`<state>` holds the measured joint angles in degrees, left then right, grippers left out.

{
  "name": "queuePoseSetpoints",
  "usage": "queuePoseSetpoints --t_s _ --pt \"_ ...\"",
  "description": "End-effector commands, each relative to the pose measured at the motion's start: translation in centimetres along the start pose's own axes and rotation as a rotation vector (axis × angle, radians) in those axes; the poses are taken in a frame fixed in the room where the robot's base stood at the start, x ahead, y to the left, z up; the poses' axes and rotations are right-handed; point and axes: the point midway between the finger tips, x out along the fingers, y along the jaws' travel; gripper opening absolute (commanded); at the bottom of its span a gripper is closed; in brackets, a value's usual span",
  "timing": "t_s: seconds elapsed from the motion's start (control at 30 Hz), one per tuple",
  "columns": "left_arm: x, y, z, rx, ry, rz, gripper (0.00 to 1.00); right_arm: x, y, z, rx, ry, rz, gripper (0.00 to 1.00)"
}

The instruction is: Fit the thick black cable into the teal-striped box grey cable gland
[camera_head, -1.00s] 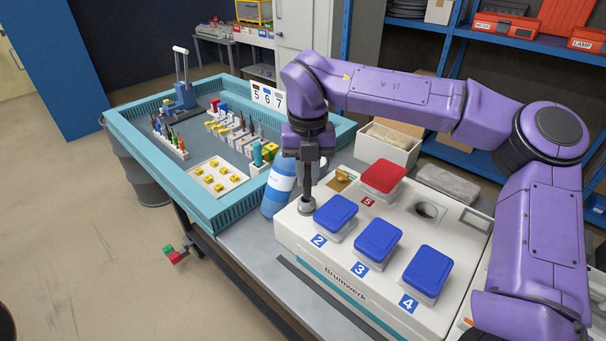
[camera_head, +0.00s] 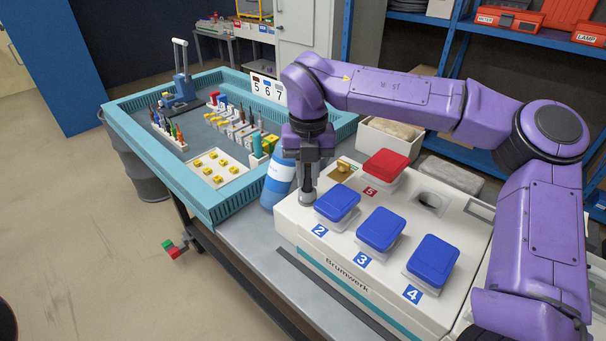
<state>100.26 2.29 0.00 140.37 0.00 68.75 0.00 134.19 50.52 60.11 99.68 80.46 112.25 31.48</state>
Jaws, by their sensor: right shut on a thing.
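The teal-striped box (camera_head: 312,247) is white, marked "Brumwerk", and stands on the grey bench. My right gripper (camera_head: 308,178) points straight down over its left back corner. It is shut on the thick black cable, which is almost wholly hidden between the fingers. A grey round fitting (camera_head: 307,198), seemingly the grey cable gland, shows directly below the fingertips on the box top. Whether the cable end is inside it I cannot tell. My left gripper is out of view.
Blue lids (camera_head: 381,230) numbered 2 to 4 and a red lid (camera_head: 385,163) rise beside the gripper. A blue-white bottle (camera_head: 277,185) stands close to its left. A teal-rimmed tray (camera_head: 205,203) holds several small parts. A brass-coloured fitting (camera_head: 343,168) is just right.

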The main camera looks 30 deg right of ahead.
Motion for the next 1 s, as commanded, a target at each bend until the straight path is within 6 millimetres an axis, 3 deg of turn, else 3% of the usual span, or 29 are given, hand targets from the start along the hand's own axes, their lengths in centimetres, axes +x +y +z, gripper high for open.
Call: queuePoseSetpoints --t_s 0.23,0.27,0.33,0.67,0.77,1.0 --pt "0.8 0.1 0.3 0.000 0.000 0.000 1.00 1.2 0.0 0.0 0.000 0.000 0.000 0.00" --pt "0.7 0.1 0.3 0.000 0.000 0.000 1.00 1.1 0.0 0.0 0.000 0.000 0.000 0.24" --pt "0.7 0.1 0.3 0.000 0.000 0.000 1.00 1.0 0.0 0.0 0.000 0.000 0.000 0.47" --pt "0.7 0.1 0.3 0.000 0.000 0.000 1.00 0.6 0.0 0.0 0.001 -0.001 0.000 0.48" --pt "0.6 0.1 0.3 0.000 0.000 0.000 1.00 -0.9 0.0 0.0 0.001 -0.005 0.001 0.48" --pt "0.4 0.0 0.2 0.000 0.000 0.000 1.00 -6.7 0.0 -0.2 0.001 -0.004 0.001 0.48"
